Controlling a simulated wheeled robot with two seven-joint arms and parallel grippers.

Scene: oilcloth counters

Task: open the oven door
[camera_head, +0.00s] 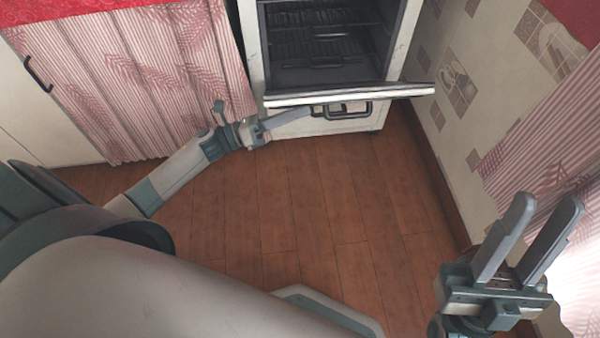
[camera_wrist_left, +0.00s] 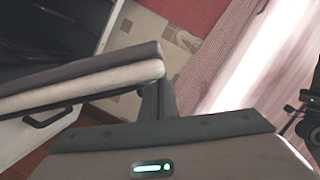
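The white oven (camera_head: 255,45) stands at the top centre of the head view, with racks visible in its dark cavity. Its oven door (camera_head: 350,95) is partly lowered and its edge faces me. The door also shows in the left wrist view (camera_wrist_left: 90,80). A dark handle (camera_head: 348,113) is visible just below that edge. My left gripper (camera_head: 310,112) is at the door's left part, just under its edge; its fingers are partly hidden, and I cannot tell whether they touch the door. My right gripper (camera_head: 547,204) is open and empty at the lower right, away from the oven.
A pink striped curtain (camera_head: 150,70) hangs left of the oven, beside a white cabinet with a dark handle (camera_head: 38,74). A patterned wall (camera_head: 455,60) stands close on the right. The wooden floor (camera_head: 300,200) before the oven is clear.

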